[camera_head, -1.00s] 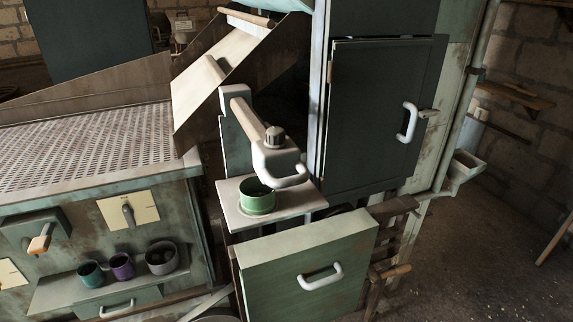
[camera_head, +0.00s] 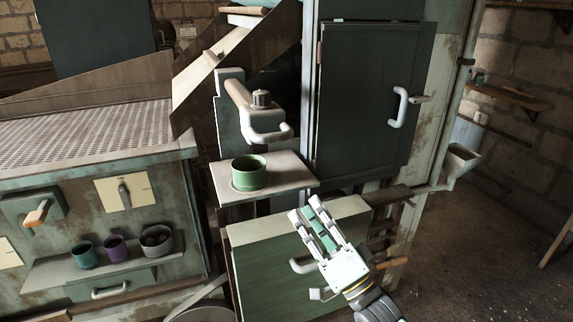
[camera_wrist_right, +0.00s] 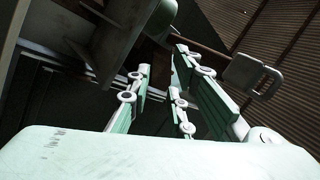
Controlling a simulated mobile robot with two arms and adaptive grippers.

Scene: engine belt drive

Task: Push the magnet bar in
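A pale bar (camera_head: 239,94) with a dark round knob and a looped white handle (camera_head: 268,136) at its near end sticks out from the machine; it looks like the magnet bar. Its block and loop handle seem to show at the upper right of the right wrist view (camera_wrist_right: 247,74). My right gripper (camera_head: 304,207) is below and right of the handle, in front of the green drawer front, clear of the bar. Its fingers are apart with nothing between them, also in the wrist view (camera_wrist_right: 161,64). My left gripper is not in view.
A green cup (camera_head: 249,175) stands on a small shelf (camera_head: 290,172) below the bar. A dark cabinet door (camera_head: 362,95) with a white handle is to the right. A drawer (camera_head: 262,275) is below. Several cups stand on a ledge at lower left.

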